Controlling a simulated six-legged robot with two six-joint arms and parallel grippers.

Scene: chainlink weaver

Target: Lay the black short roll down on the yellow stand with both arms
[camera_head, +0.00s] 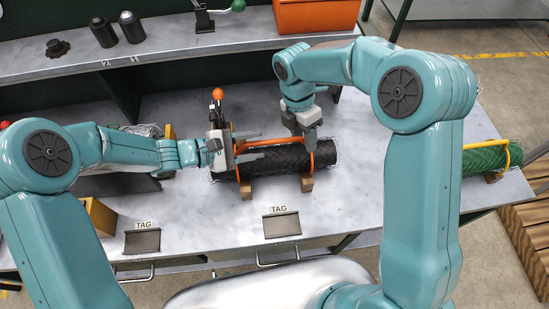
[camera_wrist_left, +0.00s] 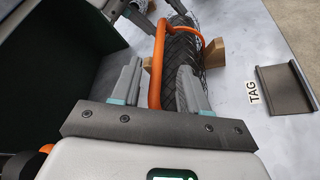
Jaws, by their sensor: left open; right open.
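The black short roll (camera_head: 275,160), wrapped in mesh, lies sideways on light wooden blocks (camera_head: 306,184) on the grey bench. An orange bar frame (camera_head: 325,153) runs along it and loops over its right end. My left gripper (camera_head: 254,146) is at the roll's left end, open. In the left wrist view the orange bar (camera_wrist_left: 155,75) and part of the roll (camera_wrist_left: 182,50) lie between its fingers (camera_wrist_left: 160,80). My right gripper (camera_head: 307,142) is open, above the roll's right part; its fingertips are partly hidden. I cannot tell which thing is the yellow stand; a yellow-brown box (camera_head: 100,216) stands at the left.
A green roll with a yellow handle (camera_head: 486,158) lies at the right. An orange-knobbed lever (camera_head: 217,94) stands behind my left gripper. A raised shelf (camera_head: 170,50) holds black parts and an orange bin (camera_head: 315,14). Two black TAG plates (camera_head: 282,225) lie at the front.

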